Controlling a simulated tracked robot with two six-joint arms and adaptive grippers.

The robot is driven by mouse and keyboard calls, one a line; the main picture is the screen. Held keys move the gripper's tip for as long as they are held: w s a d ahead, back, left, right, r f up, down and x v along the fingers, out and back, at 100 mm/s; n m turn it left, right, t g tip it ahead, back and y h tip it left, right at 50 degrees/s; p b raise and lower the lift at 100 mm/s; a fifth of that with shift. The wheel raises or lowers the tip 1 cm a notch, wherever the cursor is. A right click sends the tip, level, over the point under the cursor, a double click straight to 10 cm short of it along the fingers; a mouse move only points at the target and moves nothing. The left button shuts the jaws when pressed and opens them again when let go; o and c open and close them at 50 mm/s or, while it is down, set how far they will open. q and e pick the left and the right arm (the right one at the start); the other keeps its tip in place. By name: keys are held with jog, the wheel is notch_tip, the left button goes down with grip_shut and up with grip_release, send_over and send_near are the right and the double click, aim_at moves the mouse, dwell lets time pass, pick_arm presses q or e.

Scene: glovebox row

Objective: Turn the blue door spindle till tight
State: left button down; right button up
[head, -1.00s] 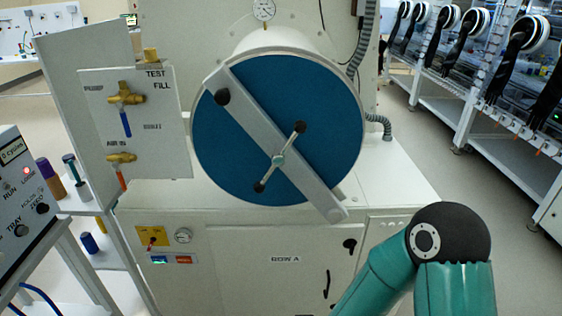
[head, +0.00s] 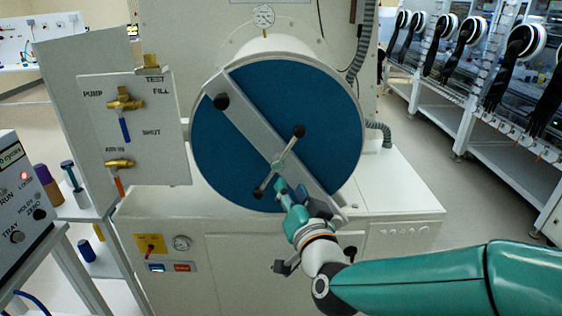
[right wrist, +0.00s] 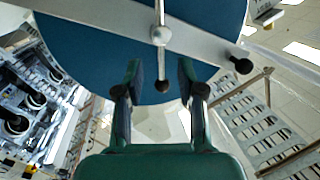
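The round blue door (head: 318,92) closes the white drum, with a grey bar (head: 240,118) running diagonally across it. The spindle (head: 278,165) sits at the bar's middle; its thin cross handle slants from upper right to lower left, with a dark knob at each end. My right gripper (head: 284,187) is in front of the door, just below the spindle hub. In the right wrist view the gripper (right wrist: 160,74) is open, with one spindle knob (right wrist: 162,86) appearing between its fingers and gaps on both sides. The spindle hub (right wrist: 160,35) shows beyond. My left gripper is out of view.
A valve panel (head: 150,95) with brass valves stands left of the door. A control box (head: 22,190) is at the far left. A pressure gauge (head: 264,17) sits above the drum. A glovebox row lies at the right, across open floor (head: 425,165).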

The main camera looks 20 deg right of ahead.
aim_at(279, 165)
jog(key=w+p, duration=0.1)
jog(key=w, duration=0.2)
jog(key=w+p, duration=0.1)
jog(key=w, duration=0.6)
jog(key=shift+d+p, duration=0.25)
jog(key=shift+p, duration=0.15)
jog(key=shift+w, duration=0.65)
grip_shut()
